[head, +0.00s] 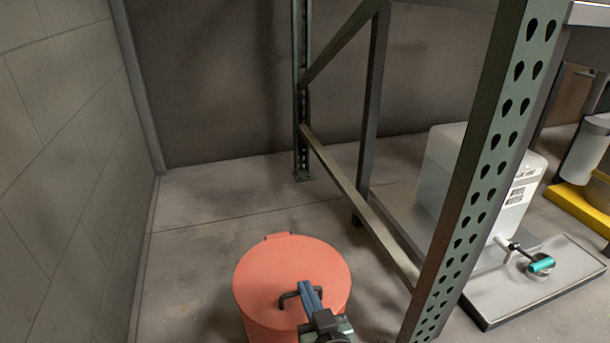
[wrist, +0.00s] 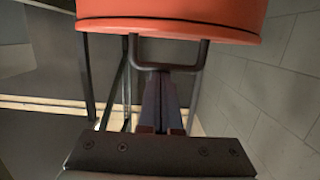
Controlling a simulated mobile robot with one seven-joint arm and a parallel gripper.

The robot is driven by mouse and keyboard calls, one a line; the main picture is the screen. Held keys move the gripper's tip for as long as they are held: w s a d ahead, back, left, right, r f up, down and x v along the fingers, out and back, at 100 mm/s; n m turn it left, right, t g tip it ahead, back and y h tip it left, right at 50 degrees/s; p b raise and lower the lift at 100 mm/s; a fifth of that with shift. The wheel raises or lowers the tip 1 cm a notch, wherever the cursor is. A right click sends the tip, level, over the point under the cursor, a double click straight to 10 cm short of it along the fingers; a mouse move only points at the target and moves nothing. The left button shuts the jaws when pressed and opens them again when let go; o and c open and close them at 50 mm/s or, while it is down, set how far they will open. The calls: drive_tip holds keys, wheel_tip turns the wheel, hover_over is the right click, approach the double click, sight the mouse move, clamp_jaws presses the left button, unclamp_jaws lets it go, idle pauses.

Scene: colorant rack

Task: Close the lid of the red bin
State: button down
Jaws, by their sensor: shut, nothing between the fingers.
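The red bin (head: 262,329) stands on the floor at the bottom middle of the head view. Its round lid (head: 285,258) lies over the top and looks level, with a small hinge tab at the far edge; no clear gap shows at the rim. A dark loop handle (head: 283,300) stands on the lid. My gripper (head: 304,287) is shut and empty, its blue fingers at the handle. In the wrist view the lid (wrist: 165,27) fills the top, and the shut fingertips (wrist: 160,75) are at the handle's bar (wrist: 203,55); whether they touch it I cannot tell.
A green perforated rack post (head: 478,190) rises to the right of the bin, with a low rail (head: 360,205) running back from it. A white container (head: 500,185) stands beyond the rack. A block wall (head: 70,160) is at left; floor behind the bin is clear.

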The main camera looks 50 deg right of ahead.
drive_tip(key=shift+s+a+f+b, duration=0.1)
drive_tip(key=shift+s+f+b, duration=0.1)
drive_tip(key=shift+f, duration=0.4)
drive_tip(key=shift+s+a+f+b, duration=0.1)
drive_tip(key=shift+f+b, duration=0.1)
drive_tip(key=shift+f, duration=0.35)
drive_tip(key=shift+d, duration=0.1)
drive_tip(key=r+p, duration=0.1)
drive_tip(key=r, duration=0.1)
drive_tip(key=r+p, duration=0.2)
drive_tip(key=w+r+p, duration=0.1)
drive_tip(key=r, duration=0.1)
drive_tip(key=shift+d+p, duration=0.3)
drive_tip(key=s+a+f+b, duration=0.1)
drive_tip(key=s+a+f, duration=0.3)
drive_tip(key=s, duration=0.3)
drive_tip(key=shift+s+a+f, duration=0.15)
drive_tip(key=shift+a+f, duration=0.15)
drive_tip(key=shift+a, duration=0.05)
